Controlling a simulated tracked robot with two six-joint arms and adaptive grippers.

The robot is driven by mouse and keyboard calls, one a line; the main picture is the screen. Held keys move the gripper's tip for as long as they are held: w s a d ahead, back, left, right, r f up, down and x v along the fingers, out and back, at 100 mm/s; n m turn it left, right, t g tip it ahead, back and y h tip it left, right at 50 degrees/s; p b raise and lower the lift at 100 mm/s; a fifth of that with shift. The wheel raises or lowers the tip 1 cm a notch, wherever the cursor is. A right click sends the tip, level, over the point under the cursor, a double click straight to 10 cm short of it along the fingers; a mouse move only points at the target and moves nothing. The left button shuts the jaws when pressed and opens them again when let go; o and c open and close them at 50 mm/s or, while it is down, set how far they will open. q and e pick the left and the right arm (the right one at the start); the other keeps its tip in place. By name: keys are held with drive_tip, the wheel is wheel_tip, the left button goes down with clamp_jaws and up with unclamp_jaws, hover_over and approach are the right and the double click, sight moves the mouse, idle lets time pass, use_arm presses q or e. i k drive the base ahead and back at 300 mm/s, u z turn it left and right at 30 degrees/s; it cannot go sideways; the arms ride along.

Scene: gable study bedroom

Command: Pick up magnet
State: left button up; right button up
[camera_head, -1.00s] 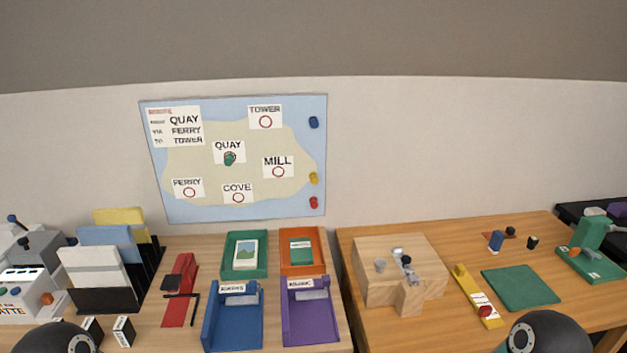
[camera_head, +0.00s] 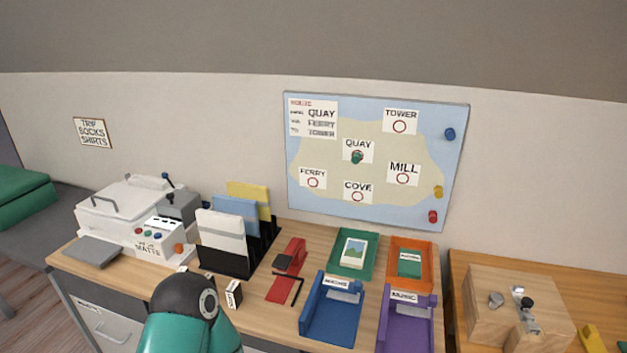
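The map board (camera_head: 377,160) hangs on the wall. A green magnet (camera_head: 357,157) sits on its QUAY spot. A blue magnet (camera_head: 449,134), a yellow magnet (camera_head: 438,192) and a red magnet (camera_head: 432,216) are in a column along the board's right edge. A teal and black part of my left arm shows at the bottom left, in front of the desk. Its gripper is not visible, and neither is my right gripper.
The desk (camera_head: 140,273) below holds a white machine (camera_head: 112,212), a file rack (camera_head: 228,262), a red stapler-like tool (camera_head: 286,270), and green, orange, blue (camera_head: 331,316) and purple trays. A wooden block (camera_head: 490,312) stands on the right desk.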

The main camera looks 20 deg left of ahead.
sight(438, 189)
drive_tip(key=z, duration=0.85)
drive_tip(key=i, duration=0.15)
drive_tip(key=u, duration=2.75)
drive_tip(key=k, duration=1.75)
drive_tip(key=z, duration=0.65)
drive_tip(key=i, duration=1)
drive_tip(key=z, duration=0.05)
